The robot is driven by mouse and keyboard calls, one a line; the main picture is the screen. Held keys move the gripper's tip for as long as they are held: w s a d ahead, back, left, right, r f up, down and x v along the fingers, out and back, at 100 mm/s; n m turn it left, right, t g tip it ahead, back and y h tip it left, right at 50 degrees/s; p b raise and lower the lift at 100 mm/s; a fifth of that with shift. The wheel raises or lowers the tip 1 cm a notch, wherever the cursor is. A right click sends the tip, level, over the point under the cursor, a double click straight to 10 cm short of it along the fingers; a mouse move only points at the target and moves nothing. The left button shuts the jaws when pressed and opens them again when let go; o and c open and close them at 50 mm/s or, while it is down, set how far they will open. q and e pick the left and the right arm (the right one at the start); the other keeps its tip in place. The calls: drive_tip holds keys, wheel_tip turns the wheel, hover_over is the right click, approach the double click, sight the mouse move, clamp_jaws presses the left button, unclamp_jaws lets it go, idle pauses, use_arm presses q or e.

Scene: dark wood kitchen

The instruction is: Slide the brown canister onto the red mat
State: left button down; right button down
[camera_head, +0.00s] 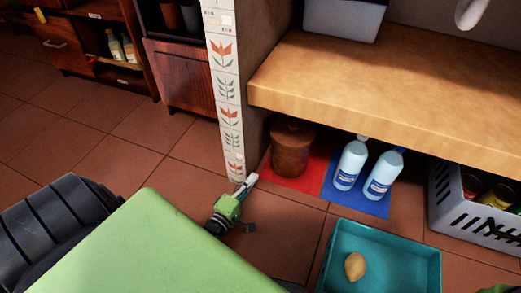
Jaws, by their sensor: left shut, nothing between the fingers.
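The brown canister (291,152), a wooden lidded pot, stands upright under the wooden shelf, beside the tiled pillar. Its base appears to be on the red mat (312,181), toward the mat's back; red shows to its left, front and right. How the far side of the base lies is hidden. My left gripper (249,181) is low over the floor, at the foot of the pillar and just left of the mat's front left corner. It is shut and empty, apart from the canister. My right gripper is not in view.
Two blue-white bottles (350,164) (383,175) stand on a blue mat (374,206) right of the red mat. A teal tray (428,259) holding a potato (355,266) is in front. A grey crate (443,199) is at right. The pillar (229,120) and shelf (400,93) bound the canister's space.

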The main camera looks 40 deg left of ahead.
sight(276, 162)
use_arm(q)
drive_tip(key=w+b, duration=0.1)
drive_tip(key=w, duration=0.1)
drive_tip(key=w+b, duration=0.1)
drive_tip(key=w, duration=0.2)
drive_tip(key=w+b, duration=0.2)
drive_tip(key=w, duration=0.1)
drive_tip(key=shift+w+a, duration=0.15)
drive_tip(key=shift+a, duration=0.15)
drive_tip(key=shift+w+r, duration=0.1)
drive_tip(key=shift+w, duration=0.4)
drive_tip(key=d, duration=0.1)
drive_tip(key=w+d, duration=0.1)
drive_tip(key=d, duration=0.1)
drive_tip(key=shift+d, duration=0.1)
